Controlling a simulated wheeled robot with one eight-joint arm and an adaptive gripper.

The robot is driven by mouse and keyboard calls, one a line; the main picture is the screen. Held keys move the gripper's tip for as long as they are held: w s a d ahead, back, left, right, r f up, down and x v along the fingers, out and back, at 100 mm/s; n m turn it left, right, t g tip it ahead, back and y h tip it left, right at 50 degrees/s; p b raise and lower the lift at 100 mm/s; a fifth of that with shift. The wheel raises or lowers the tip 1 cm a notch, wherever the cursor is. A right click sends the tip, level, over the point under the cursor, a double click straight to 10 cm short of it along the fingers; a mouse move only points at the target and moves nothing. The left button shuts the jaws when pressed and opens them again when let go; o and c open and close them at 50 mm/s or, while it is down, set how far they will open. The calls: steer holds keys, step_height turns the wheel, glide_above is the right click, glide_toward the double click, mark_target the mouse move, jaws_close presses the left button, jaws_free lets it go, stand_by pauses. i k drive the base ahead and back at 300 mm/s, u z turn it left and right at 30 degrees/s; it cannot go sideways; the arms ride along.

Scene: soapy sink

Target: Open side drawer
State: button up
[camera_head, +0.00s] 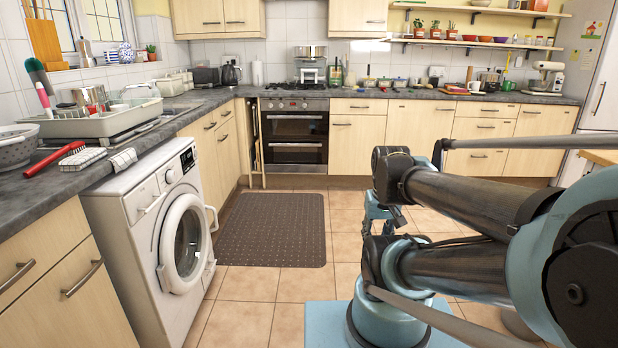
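Several light wood drawer fronts show, all closed, and I cannot tell which is the side drawer. Two drawers sit in the left run beyond the washing machine: one drawer (197,127) and a further one (223,113). In the back run, a drawer (357,106) is right of the oven, and a drawer stack (483,129) is further right. A front-left cabinet (78,300) has bar handles. Light blue parts that appear to be my gripper (378,212) hang partly behind my arm, apart from all drawers. Their fingers are too small and covered to read.
A washing machine (155,238) with a round door stands at the left. A dark mat (272,230) lies on the tiled floor (342,212) before the oven (295,138). A narrow panel (257,145) stands out left of the oven. The middle floor is clear; a fridge (601,85) is far right.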

mark_target(377, 106)
steer(key=u, duration=0.55)
steer(key=i, duration=2.25)
steer(key=z, duration=0.4)
steer(key=i, duration=0.95)
steer(key=z, duration=0.95)
steer(key=i, duration=0.55)
steer(key=z, duration=0.4)
